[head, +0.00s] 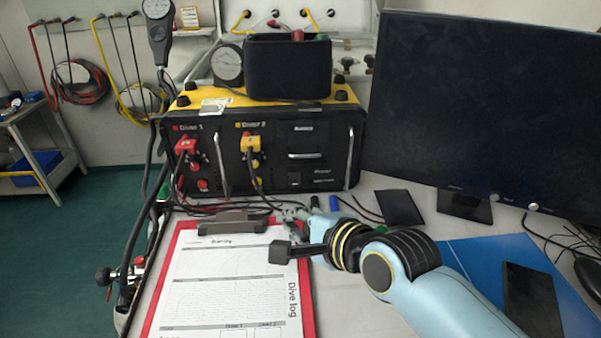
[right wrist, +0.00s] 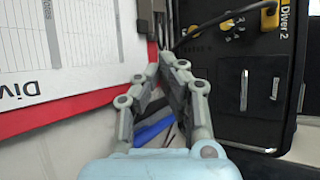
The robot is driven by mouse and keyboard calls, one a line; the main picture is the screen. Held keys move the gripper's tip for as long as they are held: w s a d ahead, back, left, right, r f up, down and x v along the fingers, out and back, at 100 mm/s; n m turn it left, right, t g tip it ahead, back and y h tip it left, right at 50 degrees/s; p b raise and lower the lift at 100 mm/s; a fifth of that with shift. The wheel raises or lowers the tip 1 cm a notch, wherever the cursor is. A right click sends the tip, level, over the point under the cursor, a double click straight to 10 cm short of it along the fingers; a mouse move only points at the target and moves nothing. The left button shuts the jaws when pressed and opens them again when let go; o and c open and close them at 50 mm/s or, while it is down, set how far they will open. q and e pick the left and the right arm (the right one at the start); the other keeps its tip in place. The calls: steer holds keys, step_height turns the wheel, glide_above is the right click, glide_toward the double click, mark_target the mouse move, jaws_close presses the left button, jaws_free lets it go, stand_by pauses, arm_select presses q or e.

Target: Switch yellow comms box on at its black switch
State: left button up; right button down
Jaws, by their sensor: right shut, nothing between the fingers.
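The comms box (head: 262,150) stands at the back of the desk, with a yellow top and a black front panel. Its front carries red Diver 1 and yellow Diver 2 plugs. A small black switch (head: 294,178) shows at the lower right of the front. My right gripper (head: 286,212) is low in front of the box, apart from the switch and to its lower left. In the right wrist view its fingers (right wrist: 166,62) are shut and empty, beside the box front (right wrist: 235,100). I cannot make out the switch for sure there. My left gripper is not in view.
A red clipboard (head: 306,290) with a dive log lies just left of my right arm. A blue marker (head: 334,203) and a black pad (head: 399,207) lie near the box. A large monitor (head: 480,110) stands at the right. Cables run along the box's base.

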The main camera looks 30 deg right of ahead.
mark_target(295, 179)
steer(key=shift+s+a+r, duration=0.1)
steer(key=shift+s+a, duration=0.05)
steer(key=shift+s, duration=0.05)
steer(key=shift+w+d+f+b, duration=0.2)
steer(key=shift+w+d+b, duration=0.15)
steer(key=shift+w, duration=0.2)
steer(key=w+d+b, duration=0.1)
steer(key=w, duration=0.1)
steer(key=w+b, duration=0.1)
steer(key=w, duration=0.1)
steer(key=w+d+b, duration=0.1)
steer(key=shift+w+d+f, duration=0.3)
steer(key=shift+w, duration=0.1)
steer(key=shift+w+d, duration=0.3)
steer(key=shift+w, duration=0.25)
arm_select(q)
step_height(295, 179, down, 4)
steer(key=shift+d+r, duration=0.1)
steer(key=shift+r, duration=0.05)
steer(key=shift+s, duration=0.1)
arm_select(e)
steer(key=shift+f, duration=0.1)
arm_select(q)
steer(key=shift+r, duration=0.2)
arm_select(e)
steer(key=shift+w, duration=0.15)
